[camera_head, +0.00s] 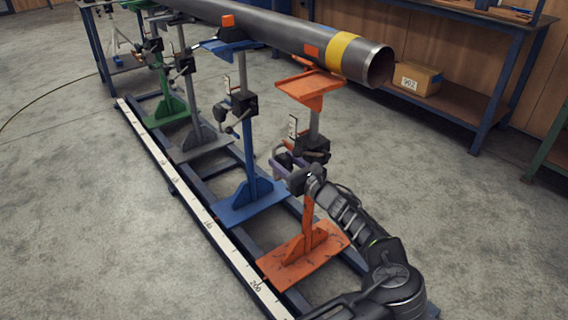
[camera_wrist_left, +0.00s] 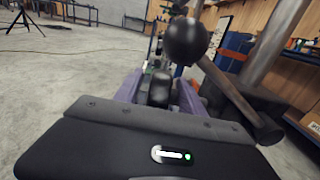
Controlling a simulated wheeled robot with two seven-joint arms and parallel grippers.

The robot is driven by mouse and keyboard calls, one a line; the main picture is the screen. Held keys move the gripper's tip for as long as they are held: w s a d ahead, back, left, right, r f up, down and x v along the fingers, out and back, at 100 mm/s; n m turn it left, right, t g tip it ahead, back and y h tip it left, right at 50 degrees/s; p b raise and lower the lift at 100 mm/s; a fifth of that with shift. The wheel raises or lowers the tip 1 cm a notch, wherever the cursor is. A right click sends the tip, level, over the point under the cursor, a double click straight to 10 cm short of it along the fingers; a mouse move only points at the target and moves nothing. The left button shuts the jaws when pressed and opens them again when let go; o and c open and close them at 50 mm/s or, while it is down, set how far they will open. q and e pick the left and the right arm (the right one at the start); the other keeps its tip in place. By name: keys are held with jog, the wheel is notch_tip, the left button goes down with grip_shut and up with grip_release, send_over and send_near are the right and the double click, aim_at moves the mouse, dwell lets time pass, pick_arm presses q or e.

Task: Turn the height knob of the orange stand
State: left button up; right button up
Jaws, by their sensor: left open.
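The orange stand has an orange base plate (camera_head: 303,254), a grey upper post and a tilted orange top (camera_head: 310,88). Its black clamp body (camera_head: 313,145) sits midway up the post. My left gripper (camera_head: 284,160), with purple fingers, is beside the clamp on its left side. It is open; the fingers also show in the left wrist view (camera_wrist_left: 160,90), with a dark rounded part between them. A black ball knob (camera_wrist_left: 186,41) and a grey bar (camera_wrist_left: 228,92) show close above and right of the fingers. I cannot tell whether the fingers touch anything. My right gripper is not in view.
A blue stand (camera_head: 246,150), a grey stand (camera_head: 188,100) and a green stand (camera_head: 166,85) share the rail frame (camera_head: 205,225). A workbench (camera_head: 505,75) holds a cardboard box (camera_head: 417,79).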

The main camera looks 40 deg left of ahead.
pick_arm(q)
jog(key=shift+c, duration=0.6)
grip_shut()
